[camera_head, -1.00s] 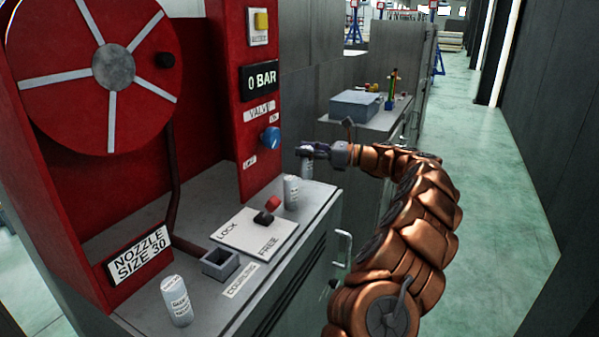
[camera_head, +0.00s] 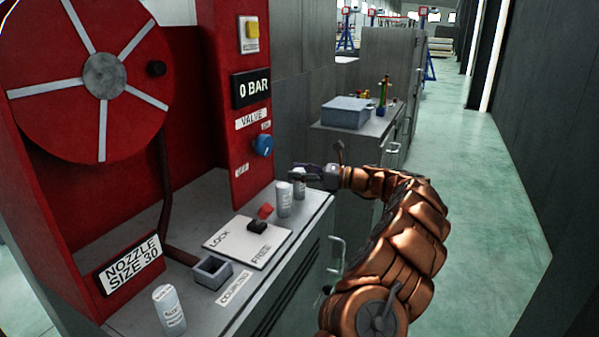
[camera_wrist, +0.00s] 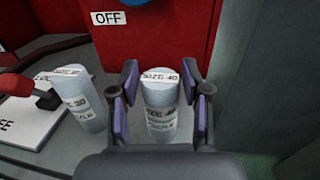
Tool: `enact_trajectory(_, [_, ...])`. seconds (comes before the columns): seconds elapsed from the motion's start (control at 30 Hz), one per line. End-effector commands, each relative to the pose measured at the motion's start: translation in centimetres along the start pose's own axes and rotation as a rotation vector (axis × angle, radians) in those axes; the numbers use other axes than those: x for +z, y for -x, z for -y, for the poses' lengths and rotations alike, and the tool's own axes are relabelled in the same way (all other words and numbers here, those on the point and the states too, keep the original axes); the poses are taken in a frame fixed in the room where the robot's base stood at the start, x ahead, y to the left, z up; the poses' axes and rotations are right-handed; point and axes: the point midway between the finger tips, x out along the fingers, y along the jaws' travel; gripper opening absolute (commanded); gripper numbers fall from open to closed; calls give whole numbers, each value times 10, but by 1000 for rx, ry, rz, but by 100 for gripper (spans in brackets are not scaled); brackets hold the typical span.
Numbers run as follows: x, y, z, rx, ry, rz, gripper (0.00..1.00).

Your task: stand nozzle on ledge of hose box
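A grey-white nozzle marked 40 (camera_wrist: 160,105) stands upright near the right end of the hose box ledge (camera_head: 318,202). It also shows in the head view (camera_head: 299,187). My gripper (camera_wrist: 160,118) is open, with one finger on each side of this nozzle and a gap to both pads. A second nozzle (camera_head: 284,199) stands just left of it, its number hard to read in the wrist view (camera_wrist: 75,100). A third nozzle (camera_head: 168,310) stands at the near left of the ledge. A sign (camera_head: 133,264) reads NOZZLE SIZE 30.
A LOCK/FREE plate with a black and red lever (camera_head: 257,226) lies mid-ledge. A square grey socket (camera_head: 212,272) sits by the COUPLING label. A blue valve knob (camera_head: 263,145) by OFF and a 0 BAR display (camera_head: 251,89) are on the red panel behind.

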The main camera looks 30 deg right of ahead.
Motion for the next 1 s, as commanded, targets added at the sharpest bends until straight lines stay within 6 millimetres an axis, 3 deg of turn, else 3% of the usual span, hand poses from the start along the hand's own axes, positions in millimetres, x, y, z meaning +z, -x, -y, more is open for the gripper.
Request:
enact_trajectory(0.1, [0, 0, 0, 0, 0, 0, 62])
enact_trajectory(0.47, [3, 0, 0, 0, 0, 0, 62])
enact_trajectory(0.67, [3, 26, 1, -3, 1, 2, 62])
enact_trajectory(1.0, [2, 90, 1, -3, 1, 0, 62])
